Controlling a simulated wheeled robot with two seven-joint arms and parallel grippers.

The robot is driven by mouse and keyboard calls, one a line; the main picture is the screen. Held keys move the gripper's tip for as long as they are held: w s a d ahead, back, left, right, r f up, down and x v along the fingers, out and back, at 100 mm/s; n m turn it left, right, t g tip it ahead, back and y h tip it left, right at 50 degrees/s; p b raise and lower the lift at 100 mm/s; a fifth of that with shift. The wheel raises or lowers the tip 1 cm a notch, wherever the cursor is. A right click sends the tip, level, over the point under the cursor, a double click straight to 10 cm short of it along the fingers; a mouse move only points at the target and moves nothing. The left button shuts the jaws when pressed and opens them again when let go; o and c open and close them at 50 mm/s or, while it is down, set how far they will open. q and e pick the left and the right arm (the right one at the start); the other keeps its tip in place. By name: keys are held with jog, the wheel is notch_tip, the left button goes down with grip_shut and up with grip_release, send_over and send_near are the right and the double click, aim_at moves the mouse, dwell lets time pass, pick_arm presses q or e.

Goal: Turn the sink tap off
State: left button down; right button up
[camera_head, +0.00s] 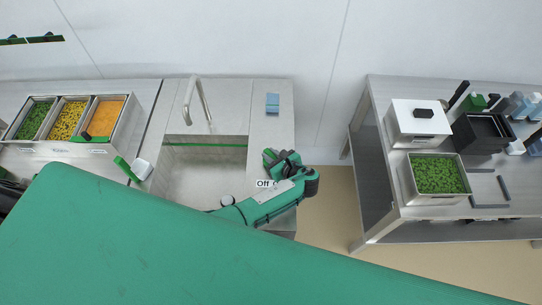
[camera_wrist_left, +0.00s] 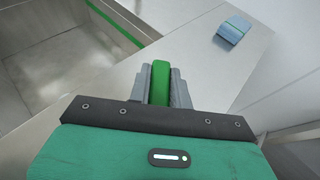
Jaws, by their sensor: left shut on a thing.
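The metal tap spout (camera_head: 195,102) arches over the sink basin (camera_head: 200,172) in the head view. My left gripper (camera_head: 273,160) is at the right side of the sink, over the steel counter. It is shut on a green lever-like handle (camera_wrist_left: 160,84), which stands between the two grey fingers in the left wrist view. The green piece also shows at the fingertips in the head view (camera_head: 267,155). A label reading "Off" (camera_head: 263,184) shows by the gripper, partly covered. The lower part of the handle is hidden by the gripper. My right gripper is not in view.
A blue block (camera_head: 272,103) lies on the counter behind the gripper; it also shows in the left wrist view (camera_wrist_left: 234,29). Food bins (camera_head: 70,145) stand at left. A second table (camera_head: 385,190) stands at right across a gap.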

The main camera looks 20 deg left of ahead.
pick_arm(q)
jog(key=shift+n+g+y, duration=0.4)
jog(key=shift+n+g, duration=0.2)
jog(key=c, duration=1.3)
grip_release()
